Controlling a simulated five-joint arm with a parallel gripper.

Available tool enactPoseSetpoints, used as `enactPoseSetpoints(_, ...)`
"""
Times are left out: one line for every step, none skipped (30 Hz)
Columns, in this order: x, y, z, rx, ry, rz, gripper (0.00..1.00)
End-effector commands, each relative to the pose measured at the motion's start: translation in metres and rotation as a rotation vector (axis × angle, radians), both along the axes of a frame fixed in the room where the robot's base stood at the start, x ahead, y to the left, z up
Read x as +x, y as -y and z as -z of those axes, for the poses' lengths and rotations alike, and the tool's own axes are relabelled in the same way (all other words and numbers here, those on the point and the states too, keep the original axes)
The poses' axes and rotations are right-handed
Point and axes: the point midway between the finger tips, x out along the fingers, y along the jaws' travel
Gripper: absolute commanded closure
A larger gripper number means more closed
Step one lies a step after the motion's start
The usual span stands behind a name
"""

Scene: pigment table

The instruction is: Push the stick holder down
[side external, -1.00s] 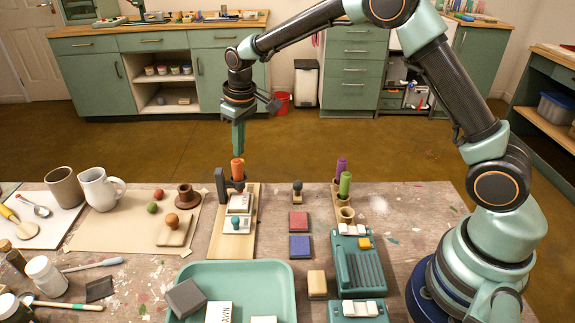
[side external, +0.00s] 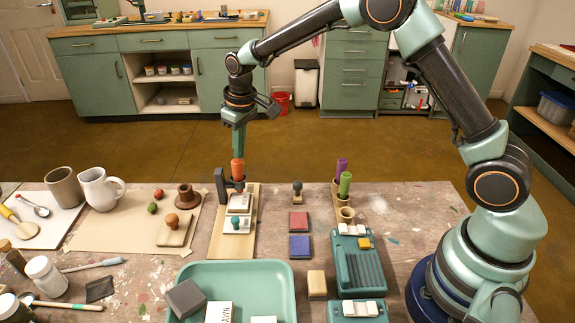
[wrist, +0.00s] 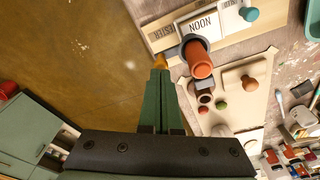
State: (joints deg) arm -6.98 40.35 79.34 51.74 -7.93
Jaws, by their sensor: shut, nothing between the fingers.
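The stick holder (side external: 222,187) is a dark bracket standing at the far end of a pale wooden board. An upright orange-red stick (side external: 238,170) sits in it. My gripper (side external: 238,154) is shut and empty, pointing down at the stick's top in the side view. In the wrist view its fingertips (wrist: 160,74) lie left of the stick, with a gap between.
A wooden-handled stamp (side external: 173,228) and mugs (side external: 99,188) are to the left. Purple and green sticks (side external: 343,177) stand to the right. A teal tray (side external: 268,268) is in front.

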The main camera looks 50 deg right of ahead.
Motion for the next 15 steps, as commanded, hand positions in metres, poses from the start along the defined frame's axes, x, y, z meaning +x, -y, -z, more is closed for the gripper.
enactPoseSetpoints(-0.0002,0.0000,0.0013,0.000,-0.001,0.000,1.00)
enactPoseSetpoints(-0.0002,0.0000,0.0019,0.000,-0.001,0.000,1.00)
enactPoseSetpoints(-0.0003,0.0000,0.0027,0.000,-0.001,0.000,1.00)
enactPoseSetpoints(-0.0003,0.0000,0.0033,-0.001,-0.002,0.000,1.00)
enactPoseSetpoints(-0.0003,0.0001,0.0038,-0.001,-0.002,0.000,1.00)
enactPoseSetpoints(-0.0004,0.0000,0.0046,-0.001,-0.002,0.000,1.00)
enactPoseSetpoints(-0.0005,0.0000,0.0051,-0.001,-0.002,0.000,1.00)
enactPoseSetpoints(-0.0005,0.0000,0.0057,-0.001,-0.002,0.000,1.00)
enactPoseSetpoints(-0.0005,0.0001,0.0064,-0.001,-0.002,0.000,1.00)
enactPoseSetpoints(-0.0005,0.0001,0.0070,-0.001,-0.002,0.000,1.00)
enactPoseSetpoints(-0.0005,0.0001,0.0077,-0.001,-0.002,0.000,1.00)
enactPoseSetpoints(-0.0005,0.0001,0.0084,-0.001,-0.002,0.000,1.00)
enactPoseSetpoints(-0.0005,0.0000,0.0090,-0.001,-0.002,0.000,1.00)
enactPoseSetpoints(-0.0005,0.0000,0.0095,-0.001,-0.002,0.000,1.00)
enactPoseSetpoints(-0.0005,0.0000,0.0103,-0.001,-0.002,0.000,1.00)
